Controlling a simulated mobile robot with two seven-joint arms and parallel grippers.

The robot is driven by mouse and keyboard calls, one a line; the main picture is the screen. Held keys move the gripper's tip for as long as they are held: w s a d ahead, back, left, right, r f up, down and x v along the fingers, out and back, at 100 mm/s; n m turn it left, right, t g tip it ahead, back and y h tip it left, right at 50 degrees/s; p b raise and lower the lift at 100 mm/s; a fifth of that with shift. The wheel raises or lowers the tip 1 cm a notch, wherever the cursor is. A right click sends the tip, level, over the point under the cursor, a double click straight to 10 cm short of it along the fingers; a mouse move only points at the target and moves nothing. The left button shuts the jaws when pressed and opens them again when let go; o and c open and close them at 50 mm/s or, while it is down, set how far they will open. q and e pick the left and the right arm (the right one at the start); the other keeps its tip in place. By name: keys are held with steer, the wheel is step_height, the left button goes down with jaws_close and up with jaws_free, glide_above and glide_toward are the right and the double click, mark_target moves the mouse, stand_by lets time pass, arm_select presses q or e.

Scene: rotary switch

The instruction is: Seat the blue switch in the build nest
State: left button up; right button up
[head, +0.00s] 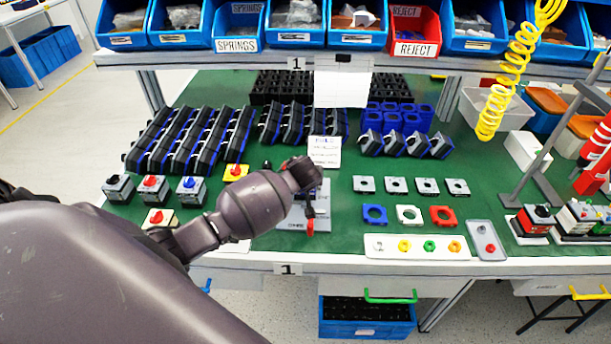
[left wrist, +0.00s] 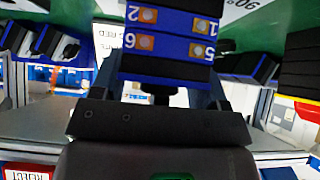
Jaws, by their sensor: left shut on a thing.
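My left gripper (head: 309,190) is over the build nest, its fingers partly hidden behind my own wrist. The left wrist view shows its two fingers (left wrist: 165,92) closed on the sides of the blue switch (left wrist: 168,48), a blue and black block with numbered terminals 1, 2, 5 and 6. The build nest (head: 292,225) is a grey plate at the bench front with a red-tipped part (head: 310,227) beside my gripper. My arm and gripper hide much of the nest. I cannot tell whether the switch touches it. My right gripper is not in view.
Rows of black and blue switch bodies (head: 190,140) stand behind to the left. Finished switches (head: 153,187) stand at left. Grey plates (head: 396,185), coloured frames (head: 409,214) and a white button strip (head: 420,246) lie to the right. A paper sheet (head: 343,85) hangs behind.

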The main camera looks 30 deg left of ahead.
arm_select(q)
steer(key=shift+f, duration=0.1)
steer(key=o, duration=1.1)
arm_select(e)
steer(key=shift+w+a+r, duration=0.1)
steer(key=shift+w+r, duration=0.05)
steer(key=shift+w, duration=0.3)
